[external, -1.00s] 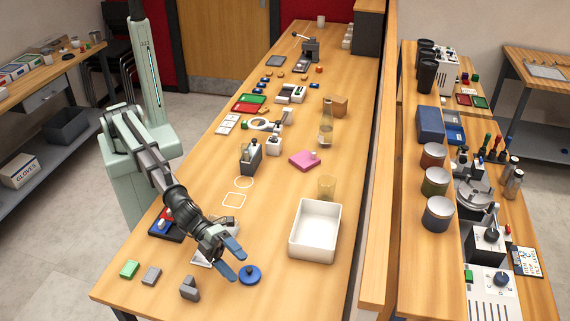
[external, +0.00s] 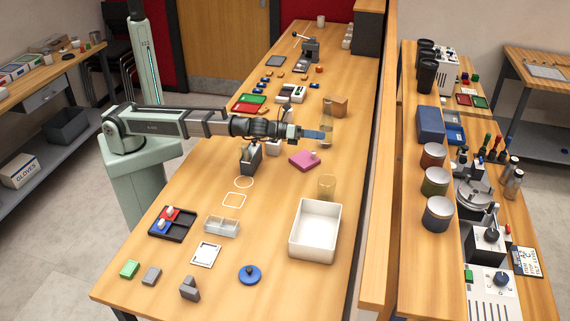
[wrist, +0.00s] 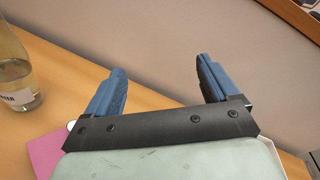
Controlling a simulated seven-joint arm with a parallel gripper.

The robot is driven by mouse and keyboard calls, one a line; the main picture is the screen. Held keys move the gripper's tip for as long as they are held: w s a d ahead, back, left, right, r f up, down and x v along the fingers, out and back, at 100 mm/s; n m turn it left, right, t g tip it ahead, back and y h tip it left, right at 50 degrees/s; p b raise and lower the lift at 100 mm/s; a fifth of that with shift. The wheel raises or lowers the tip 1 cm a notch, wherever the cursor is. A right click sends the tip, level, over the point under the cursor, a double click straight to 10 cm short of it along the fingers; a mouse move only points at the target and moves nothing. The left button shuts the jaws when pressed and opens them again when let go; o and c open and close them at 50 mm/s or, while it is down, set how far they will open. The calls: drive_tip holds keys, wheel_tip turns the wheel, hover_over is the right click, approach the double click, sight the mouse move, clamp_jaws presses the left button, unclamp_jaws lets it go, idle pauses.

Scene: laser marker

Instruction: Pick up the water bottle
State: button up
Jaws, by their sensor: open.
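The clear water bottle (external: 327,115) stands upright near the back edge of the table, with its lower part overlapped by my gripper in the external view. My gripper (external: 318,134) is stretched across the table with blue fingers pointing right. In the wrist view the fingers (wrist: 160,70) are apart with nothing between them. The bottle is outside the left finger.
A pink block (external: 304,160) lies just below my gripper. A clear glass (external: 326,187) and a white bin (external: 315,230) stand closer to the front. A brown box (external: 336,105) is beyond the bottle. A wooden rail (external: 378,200) runs along the table's right side.

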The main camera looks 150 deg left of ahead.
sight(331, 118)
drive_tip(key=s+a+r+m+g+y, duration=0.1)
drive_tip(key=s+a+g, duration=0.1)
drive_tip(key=s+a, duration=0.45)
drive_tip(key=s+a+r+m+g+y, duration=0.1)
drive_tip(key=s+a+g, duration=0.15)
drive_tip(key=s, duration=0.65)
drive_tip(key=a+f, duration=0.3)
drive_tip(key=a+f+m+t, duration=0.1)
drive_tip(key=a+f, duration=0.1)
drive_tip(key=a, duration=0.1)
drive_tip(key=a+f+m+t, duration=0.1)
drive_tip(key=a+f, duration=0.2)
drive_tip(key=shift+w+a+f, duration=0.2)
drive_tip(key=shift+w+f, duration=0.1)
drive_tip(key=shift+w, duration=0.05)
drive_tip(key=c, duration=1.4)
drive_tip(key=shift+c, duration=0.5)
